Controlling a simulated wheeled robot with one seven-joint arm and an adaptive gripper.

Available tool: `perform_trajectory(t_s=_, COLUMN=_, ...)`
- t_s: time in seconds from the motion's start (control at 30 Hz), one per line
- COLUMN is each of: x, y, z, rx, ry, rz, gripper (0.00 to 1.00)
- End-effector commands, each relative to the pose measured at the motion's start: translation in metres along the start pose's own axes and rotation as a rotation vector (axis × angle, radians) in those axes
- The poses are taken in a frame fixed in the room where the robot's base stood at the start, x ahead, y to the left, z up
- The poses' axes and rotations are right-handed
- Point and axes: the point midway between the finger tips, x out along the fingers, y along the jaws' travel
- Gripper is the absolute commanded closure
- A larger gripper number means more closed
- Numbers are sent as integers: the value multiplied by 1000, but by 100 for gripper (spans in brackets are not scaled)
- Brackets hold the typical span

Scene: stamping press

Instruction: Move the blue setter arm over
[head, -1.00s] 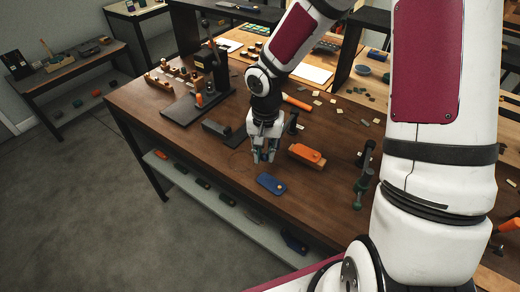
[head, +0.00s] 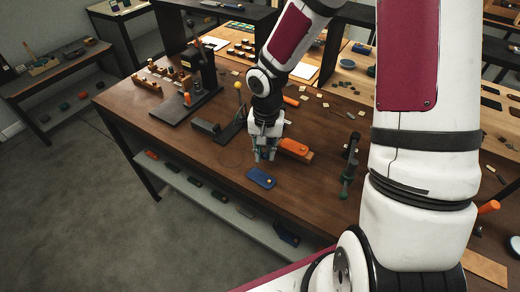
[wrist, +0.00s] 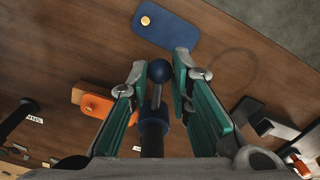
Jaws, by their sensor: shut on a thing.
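The blue setter arm (wrist: 159,71) shows in the wrist view as a blue ball knob on a thin grey stem rising from a dark post. My gripper (wrist: 160,80) is shut on it, with one teal finger on each side of the stem. In the head view my gripper (head: 265,156) points down over the workbench, and its fingers hide the setter arm there. A blue plate with a yellow knob (head: 261,178) lies flat on the bench just in front of the gripper. It also shows at the top of the wrist view (wrist: 166,25).
An orange block (head: 294,147) lies right of my gripper, close by. A green-grey clamp (head: 350,165) stands farther right. A yellow ball on a stem (head: 237,86) and a black press (head: 207,68) stand behind, to the left.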

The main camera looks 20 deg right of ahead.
Motion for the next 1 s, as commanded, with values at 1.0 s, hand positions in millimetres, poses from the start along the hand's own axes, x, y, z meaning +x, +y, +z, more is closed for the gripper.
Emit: perform_trajectory(t_s=1.0, x=0, y=36, z=4, rx=1, ry=0, rz=0, gripper=96)
